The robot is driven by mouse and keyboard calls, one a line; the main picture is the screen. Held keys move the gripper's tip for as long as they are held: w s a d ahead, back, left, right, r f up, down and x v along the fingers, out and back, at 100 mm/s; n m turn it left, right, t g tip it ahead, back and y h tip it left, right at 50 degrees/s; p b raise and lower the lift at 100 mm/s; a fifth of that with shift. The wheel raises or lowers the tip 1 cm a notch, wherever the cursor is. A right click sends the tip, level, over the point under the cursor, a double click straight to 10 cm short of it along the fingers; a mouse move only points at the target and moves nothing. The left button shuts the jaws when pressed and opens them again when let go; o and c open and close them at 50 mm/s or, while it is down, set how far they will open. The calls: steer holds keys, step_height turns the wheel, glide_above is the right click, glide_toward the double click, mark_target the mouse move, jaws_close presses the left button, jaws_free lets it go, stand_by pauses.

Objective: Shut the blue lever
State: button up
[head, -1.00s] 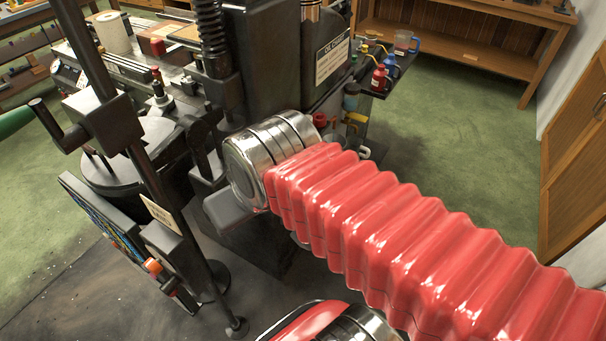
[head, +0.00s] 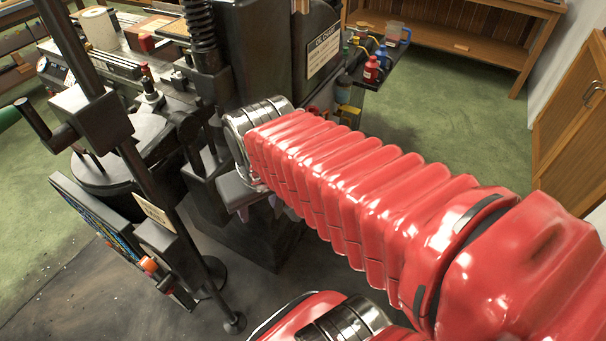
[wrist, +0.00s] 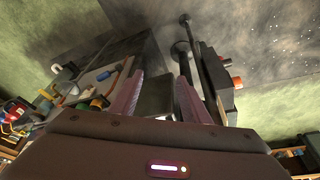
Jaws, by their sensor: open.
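A small blue handle (wrist: 105,75), which looks like the blue lever, shows in the wrist view to the left of my gripper (wrist: 160,82). It sits among coloured fittings, and whether it is open or shut is too small to tell. My gripper is open, with its two purple-grey fingers apart and nothing between them. In the head view my gripper (head: 260,208) points down beside the dark machine, partly hidden by my wrist. I cannot make out the blue lever in the head view, where my red arm covers part of the machine's side.
The dark machine (head: 270,45) with its crank and upright rod fills the left. Green floor (head: 460,120) lies open at right, before a wooden bench (head: 450,45).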

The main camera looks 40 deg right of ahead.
steer(key=d+f+m+g+h, duration=0.1)
steer(key=d+f+m+g, duration=0.3)
steer(key=d+f, duration=2)
steer(key=w+d+f+m+t, duration=0.1)
steer(key=d+f+m+t, duration=0.15)
steer(key=f, duration=0.85)
steer(key=w+d+f+m+t, duration=0.1)
steer(key=d+f+m+t, duration=0.2)
steer(key=f, duration=0.8)
steer(key=w+r+m+t, duration=0.2)
steer(key=w+r+t, duration=0.2)
steer(key=r+t, duration=0.2)
steer(key=w+r+m+t+h, duration=0.1)
steer(key=w+r+t, duration=0.2)
steer(key=r+t, duration=0.3)
steer(key=shift+w+a+m+t, duration=0.3)
steer(key=shift+w+m+t, duration=0.05)
steer(key=w+d, duration=0.2)
steer(key=w, duration=1.1)
steer(key=shift+w+d, duration=0.15)
steer(key=shift+w, duration=0.2)
